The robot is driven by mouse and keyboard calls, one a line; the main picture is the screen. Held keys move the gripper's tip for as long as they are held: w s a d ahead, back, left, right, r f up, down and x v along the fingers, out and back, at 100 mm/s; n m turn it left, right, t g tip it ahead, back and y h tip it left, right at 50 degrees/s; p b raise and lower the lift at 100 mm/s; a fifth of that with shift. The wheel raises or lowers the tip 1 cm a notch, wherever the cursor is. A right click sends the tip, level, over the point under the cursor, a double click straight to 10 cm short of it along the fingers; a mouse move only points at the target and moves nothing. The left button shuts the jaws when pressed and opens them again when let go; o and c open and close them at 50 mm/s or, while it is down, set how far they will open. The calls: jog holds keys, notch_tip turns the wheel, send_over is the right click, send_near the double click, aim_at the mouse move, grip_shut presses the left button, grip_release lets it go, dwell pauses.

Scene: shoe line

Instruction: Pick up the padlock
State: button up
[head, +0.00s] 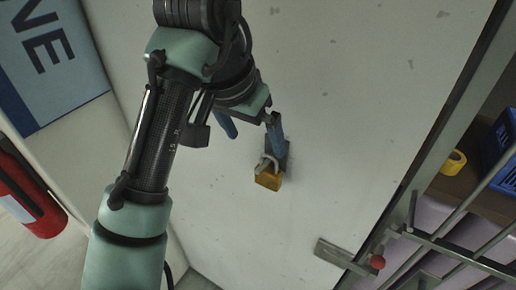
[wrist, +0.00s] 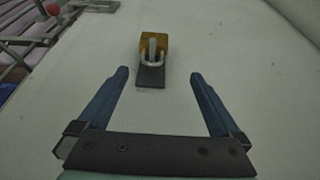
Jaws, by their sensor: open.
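A padlock with a brass-yellow body (head: 268,180) and a grey shackle lies on the pale surface in the head view. A dark flat plate is under or beside its shackle end. In the wrist view the padlock (wrist: 153,46) is ahead of the fingertips, roughly centred between them, with its shackle toward me and the dark plate below it. My gripper (wrist: 160,74) is open and empty, its two blue fingers spread wide. In the head view my gripper (head: 252,128) is just above the padlock in the picture, and one finger partly covers the dark plate.
A metal rail with a red knob (head: 377,262) runs along the right edge of the pale surface (head: 340,130). Beyond it are a yellow roll (head: 453,162) and a blue basket (head: 500,150) on a shelf. A red extinguisher (head: 28,195) stands at left. The surface around the padlock is clear.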

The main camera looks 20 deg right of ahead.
aim_at(268, 171)
jog(key=x, duration=0.3)
jog(key=s+x, duration=0.1)
jog(key=x, duration=0.2)
jog(key=shift+s+d+f, duration=0.1)
jog(key=shift+d, duration=0.05)
jog(key=p+x, duration=0.3)
jog(key=x, duration=0.2)
jog(key=shift+f, duration=0.4)
jog(key=shift+s+r, duration=0.1)
jog(key=shift+s, duration=0.05)
jog(key=shift+c, duration=1)
grip_shut()
